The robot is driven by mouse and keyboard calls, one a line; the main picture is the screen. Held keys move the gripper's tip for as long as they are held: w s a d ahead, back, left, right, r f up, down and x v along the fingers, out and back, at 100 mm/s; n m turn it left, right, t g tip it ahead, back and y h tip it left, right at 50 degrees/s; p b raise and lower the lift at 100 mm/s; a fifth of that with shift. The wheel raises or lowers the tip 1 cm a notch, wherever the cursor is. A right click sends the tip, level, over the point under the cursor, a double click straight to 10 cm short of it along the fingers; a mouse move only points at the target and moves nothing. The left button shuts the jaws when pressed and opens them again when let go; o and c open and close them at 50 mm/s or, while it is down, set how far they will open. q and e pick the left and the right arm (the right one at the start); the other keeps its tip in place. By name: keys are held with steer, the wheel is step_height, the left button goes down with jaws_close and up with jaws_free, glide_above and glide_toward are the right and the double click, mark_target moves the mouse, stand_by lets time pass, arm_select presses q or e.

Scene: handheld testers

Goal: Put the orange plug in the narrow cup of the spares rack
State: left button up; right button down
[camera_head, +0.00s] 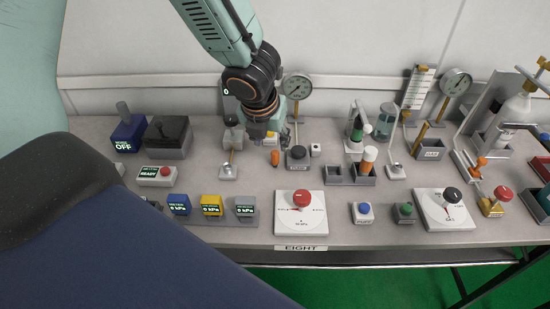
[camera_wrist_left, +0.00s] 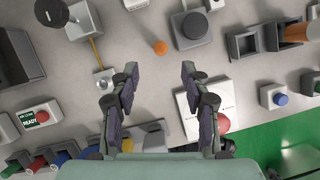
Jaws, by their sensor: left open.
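The small orange plug (camera_head: 275,158) stands on the grey bench, left of a black round knob block. In the left wrist view the plug (camera_wrist_left: 160,48) shows as an orange disc beyond my fingertips, roughly in line with the gap between them. My left gripper (camera_wrist_left: 159,75) is open and empty, apart from the plug. In the head view my left gripper (camera_head: 265,126) hangs above and behind the plug, its fingers partly hidden. The grey spares rack (camera_head: 334,180) stands to the right. An orange-and-white cylinder (camera_head: 369,156) stands in its right part; an empty-looking cup shows at its left.
The black knob block (camera_head: 298,157) stands close right of the plug, with a pressure gauge (camera_head: 297,86) behind. A lever stand (camera_head: 229,171) is to the left. A white plate with a red knob (camera_head: 301,202) lies in front. Bare bench surrounds the plug's front.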

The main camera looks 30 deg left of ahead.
mark_target(275, 153)
arm_select(q)
steer(key=b+x, duration=0.3)
steer(key=x, duration=0.4)
steer(key=shift+w+f, duration=0.1)
steer(key=shift+w, duration=0.1)
steer(key=shift+s, duration=0.1)
steer(key=shift+c, duration=0.7)
steer(key=c, duration=0.8)
jaws_close()
step_height(275, 153, up, 10)
steer(key=p, duration=0.8)
steer(key=shift+r, duration=0.2)
